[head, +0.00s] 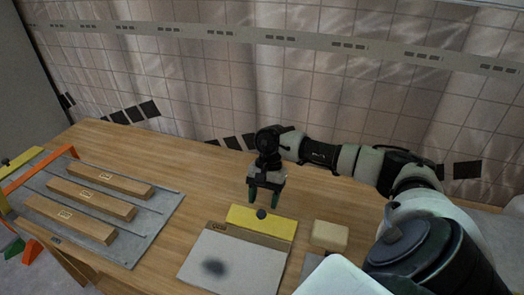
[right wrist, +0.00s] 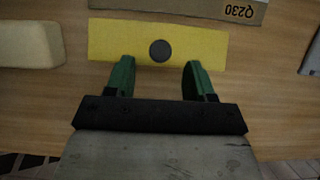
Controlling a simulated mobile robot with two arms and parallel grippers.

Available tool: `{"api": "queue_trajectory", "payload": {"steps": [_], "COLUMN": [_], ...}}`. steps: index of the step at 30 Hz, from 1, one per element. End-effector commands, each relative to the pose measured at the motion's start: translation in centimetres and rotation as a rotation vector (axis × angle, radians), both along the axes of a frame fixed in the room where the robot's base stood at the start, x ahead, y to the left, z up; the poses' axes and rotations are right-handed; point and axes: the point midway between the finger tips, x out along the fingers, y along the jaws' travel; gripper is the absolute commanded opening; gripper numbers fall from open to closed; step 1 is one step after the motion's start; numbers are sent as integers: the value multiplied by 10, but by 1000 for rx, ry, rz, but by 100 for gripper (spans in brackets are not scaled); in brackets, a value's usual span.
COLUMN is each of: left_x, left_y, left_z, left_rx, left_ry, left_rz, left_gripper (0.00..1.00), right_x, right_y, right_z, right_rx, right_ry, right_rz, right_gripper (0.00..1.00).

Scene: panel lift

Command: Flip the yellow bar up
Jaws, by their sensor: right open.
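The yellow bar (head: 277,225) lies along the far edge of a grey panel (head: 235,265) with a brown strip on the table. A dark round knob (head: 261,214) sits at the bar's middle. The bar (right wrist: 115,40) and its knob (right wrist: 160,50) also show in the right wrist view. My right gripper (head: 265,203) is open and empty just beyond the bar's far edge, pointing down. In the right wrist view its green fingers (right wrist: 159,65) are spread on either side of the knob, near the bar's edge. I cannot tell whether they touch it. My left gripper is out of view.
A cream block (head: 330,235) stands right of the panel. A grey tray (head: 135,250) with brown wooden bars lies at the left, near an orange frame (head: 40,166). The table (head: 180,155) is clear between the tray and my right gripper. A tiled wall stands behind.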

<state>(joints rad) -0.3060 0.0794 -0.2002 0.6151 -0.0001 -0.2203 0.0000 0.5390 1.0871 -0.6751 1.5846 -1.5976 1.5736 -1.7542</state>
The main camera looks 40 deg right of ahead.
Motion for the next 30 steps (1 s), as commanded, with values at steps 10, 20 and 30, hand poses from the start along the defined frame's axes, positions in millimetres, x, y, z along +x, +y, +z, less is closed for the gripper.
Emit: {"api": "queue_trajectory", "payload": {"steps": [10, 20, 30], "left_x": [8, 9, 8], "left_y": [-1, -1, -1], "left_z": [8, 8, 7], "left_rx": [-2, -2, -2], "left_ry": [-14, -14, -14], "left_rz": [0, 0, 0], "left_gripper": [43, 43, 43], "right_x": [-6, -6, -6], "right_y": [12, 12, 12], "right_z": [-31, -32, -32], "right_rx": [2, 1, 0], "right_ry": [-1, -2, -2], "right_rz": [-1, -1, -1], "right_gripper": [54, 43, 6]}}
